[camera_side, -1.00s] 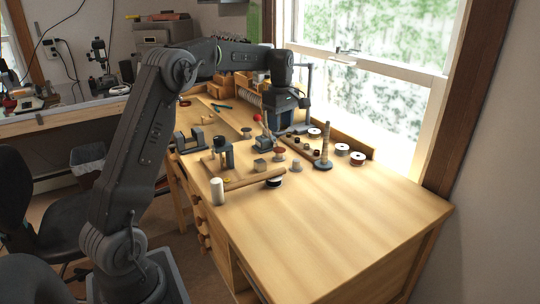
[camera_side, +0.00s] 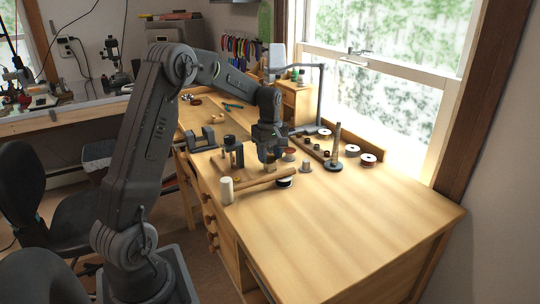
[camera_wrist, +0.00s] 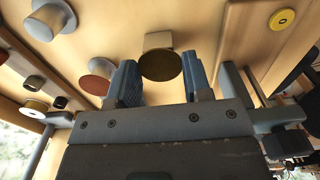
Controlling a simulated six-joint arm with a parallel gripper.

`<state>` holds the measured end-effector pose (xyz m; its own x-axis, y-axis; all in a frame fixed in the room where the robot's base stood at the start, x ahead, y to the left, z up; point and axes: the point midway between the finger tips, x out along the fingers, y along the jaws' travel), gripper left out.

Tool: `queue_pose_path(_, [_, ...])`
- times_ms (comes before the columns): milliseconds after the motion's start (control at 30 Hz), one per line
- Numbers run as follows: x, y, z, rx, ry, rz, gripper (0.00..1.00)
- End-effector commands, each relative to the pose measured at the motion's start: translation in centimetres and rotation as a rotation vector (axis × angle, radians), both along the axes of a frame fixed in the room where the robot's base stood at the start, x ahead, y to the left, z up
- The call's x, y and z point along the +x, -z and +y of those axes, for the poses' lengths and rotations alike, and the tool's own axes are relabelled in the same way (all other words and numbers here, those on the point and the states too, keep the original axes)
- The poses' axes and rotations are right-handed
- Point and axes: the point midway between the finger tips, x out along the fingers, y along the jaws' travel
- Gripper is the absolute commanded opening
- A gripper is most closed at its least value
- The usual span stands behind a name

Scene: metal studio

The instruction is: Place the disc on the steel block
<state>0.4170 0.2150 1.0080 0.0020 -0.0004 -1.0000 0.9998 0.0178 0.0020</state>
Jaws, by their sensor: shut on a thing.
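My gripper (camera_side: 269,160) is low over the wooden board in the side view. In the wrist view its two blue-grey fingers (camera_wrist: 162,82) stand on either side of a dark brown round disc (camera_wrist: 161,66), and they are shut on it. The steel block (camera_wrist: 158,41), a small tan-grey square piece, shows just beyond the disc, partly covered by it. Whether the disc touches the block cannot be told. In the side view the fingers hide the disc and most of the block.
The front tabletop is clear.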

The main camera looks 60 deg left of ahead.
Motion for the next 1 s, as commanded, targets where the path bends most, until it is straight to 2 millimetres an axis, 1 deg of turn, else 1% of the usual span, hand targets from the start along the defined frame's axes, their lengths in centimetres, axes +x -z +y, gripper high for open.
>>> queue_pose_path(67, [-0.01, 0.45, -0.01, 0.0, 0.0, 0.0, 0.23])
queue_pose_path(300, [0.0, 0.45, -0.01, 0.0, 0.0, 0.0, 0.23])
queue_pose_path(433, [-0.01, 0.79, -0.01, -0.001, 0.0, 0.001, 0.23])
queue_pose_path(467, [-0.01, 0.74, -0.01, 0.0, 0.0, 0.0, 0.48])
queue_pose_path(700, [0.0, 0.71, -0.01, 0.0, 0.0, 0.0, 0.71])
queue_pose_path(933, [0.01, 0.64, 0.0, 0.0, 0.0, -0.001, 0.71])
queue_pose_path(1000, [0.03, 0.34, 0.01, 0.001, 0.0, -0.002, 0.71])
